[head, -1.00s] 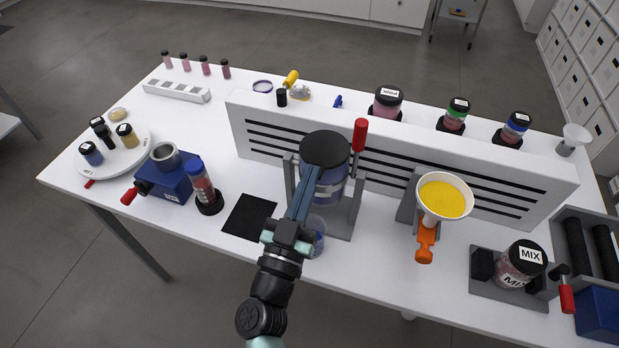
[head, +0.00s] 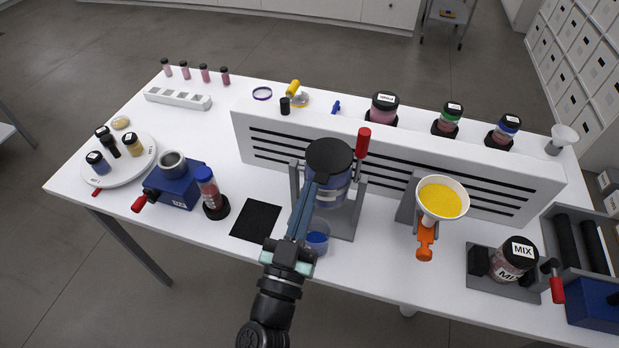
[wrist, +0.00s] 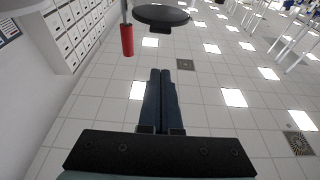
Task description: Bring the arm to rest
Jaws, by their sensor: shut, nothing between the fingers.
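My gripper (head: 311,192) reaches up from the table's front edge in the head view, in front of a grey stand (head: 346,219) that holds a blue jar with a black lid (head: 329,155). In the wrist view my gripper's two fingers (wrist: 163,75) lie side by side, shut and empty. In that view the black lid (wrist: 161,14) and a red handle (wrist: 127,40) show beyond the fingertips. A small clear cup with blue contents (head: 317,238) stands right of my wrist, partly hidden by it.
A white slotted panel (head: 480,185) stands behind the stand. A funnel of yellow powder (head: 442,198) is to the right, a MIX jar (head: 514,258) farther right. A blue grinder (head: 176,188) and a red-filled bottle (head: 211,194) are left. A black mat (head: 256,220) lies bare between.

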